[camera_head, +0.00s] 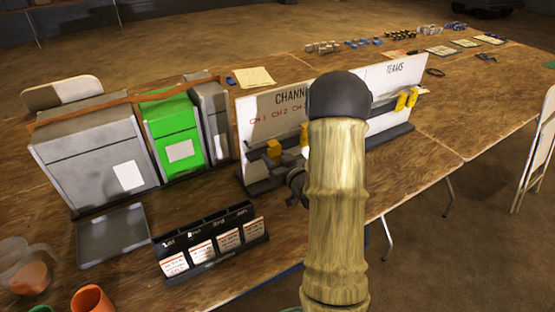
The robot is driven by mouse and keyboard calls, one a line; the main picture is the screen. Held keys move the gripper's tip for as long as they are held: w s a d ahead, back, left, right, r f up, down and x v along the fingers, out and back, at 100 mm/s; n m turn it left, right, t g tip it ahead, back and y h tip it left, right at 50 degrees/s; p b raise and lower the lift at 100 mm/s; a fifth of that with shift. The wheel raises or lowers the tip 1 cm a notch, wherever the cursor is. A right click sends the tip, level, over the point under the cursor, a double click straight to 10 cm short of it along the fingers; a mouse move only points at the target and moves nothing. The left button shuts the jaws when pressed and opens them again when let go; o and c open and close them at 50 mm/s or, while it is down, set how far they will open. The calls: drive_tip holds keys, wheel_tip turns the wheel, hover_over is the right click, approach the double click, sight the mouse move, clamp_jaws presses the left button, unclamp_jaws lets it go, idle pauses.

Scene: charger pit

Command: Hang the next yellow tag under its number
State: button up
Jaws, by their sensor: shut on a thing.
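Another bit of yellow (304,136) shows to the right, partly behind my arm. I cannot tell whether the held tag touches a hook. On the white TEAMS board (378,80), yellow tags (401,101) hang at the right. My arm hides the middle between the boards.
Grey and green cases (172,135) stand left of the board. A black card rack (212,243) and an empty grey tray (112,236) are in front. An orange cup (91,298) is at the lower left. Small items line the far table.

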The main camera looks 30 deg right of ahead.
drive_tip(key=shift+w+a+f, duration=0.1)
drive_tip(key=shift+w+f, duration=0.1)
drive_tip(key=shift+w, duration=0.65)
drive_tip(key=shift+w+d+f, duration=0.1)
drive_tip(key=shift+w+f, duration=0.15)
drive_tip(key=shift+w, duration=0.65)
drive_tip(key=shift+w+a+f, duration=0.1)
drive_tip(key=shift+w+f, duration=0.1)
drive_tip(key=shift+w, duration=0.65)
drive_tip(key=o, duration=1)
